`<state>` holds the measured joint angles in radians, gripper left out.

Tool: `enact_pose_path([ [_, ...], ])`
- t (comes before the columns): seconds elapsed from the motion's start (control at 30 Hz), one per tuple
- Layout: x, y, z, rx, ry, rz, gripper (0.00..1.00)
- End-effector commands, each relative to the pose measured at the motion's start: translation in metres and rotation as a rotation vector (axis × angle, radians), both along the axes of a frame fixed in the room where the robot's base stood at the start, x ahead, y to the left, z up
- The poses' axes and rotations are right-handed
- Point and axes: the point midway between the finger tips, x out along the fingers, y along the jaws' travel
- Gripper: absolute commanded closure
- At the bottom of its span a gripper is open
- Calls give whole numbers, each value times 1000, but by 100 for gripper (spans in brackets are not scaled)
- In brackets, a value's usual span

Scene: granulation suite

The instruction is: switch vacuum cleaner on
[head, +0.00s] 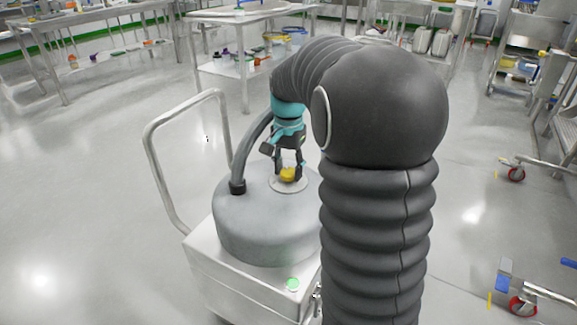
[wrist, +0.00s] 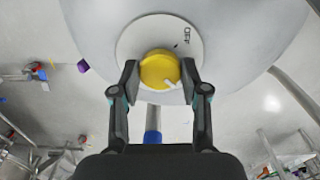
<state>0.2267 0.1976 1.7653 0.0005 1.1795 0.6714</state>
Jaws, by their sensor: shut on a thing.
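The vacuum cleaner (head: 250,222) is a grey domed drum on a white wheeled base, in the middle of the head view. On its top is a yellow knob (head: 288,174) on a pale round plate (wrist: 128,41). The knob also shows in the wrist view (wrist: 160,68), with a small white pointer mark at its lower right. The plate bears lettering that looks like "OFF" at the knob's upper right. My gripper (wrist: 160,75) points down at the drum top, shut on the yellow knob, one finger on each side. A green light (head: 293,284) shows on the base's front top.
A bent metal push handle (head: 150,140) rises at the cleaner's left. A dark hose (head: 240,165) stands up from the drum beside my gripper. The floor at left is clear.

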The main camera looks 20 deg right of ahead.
Motion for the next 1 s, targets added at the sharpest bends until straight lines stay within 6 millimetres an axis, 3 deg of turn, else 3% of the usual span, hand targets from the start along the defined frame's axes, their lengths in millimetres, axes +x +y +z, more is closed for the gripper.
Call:
enact_pose_path([
  [0.5,1,-2,1,-3,-5,-21,90],
  [0.53,1,-2,1,-3,-5,-21,52],
  [0.63,1,-1,1,-3,-5,-20,30],
  [1.0,1,1,4,-1,-3,-18,30],
])
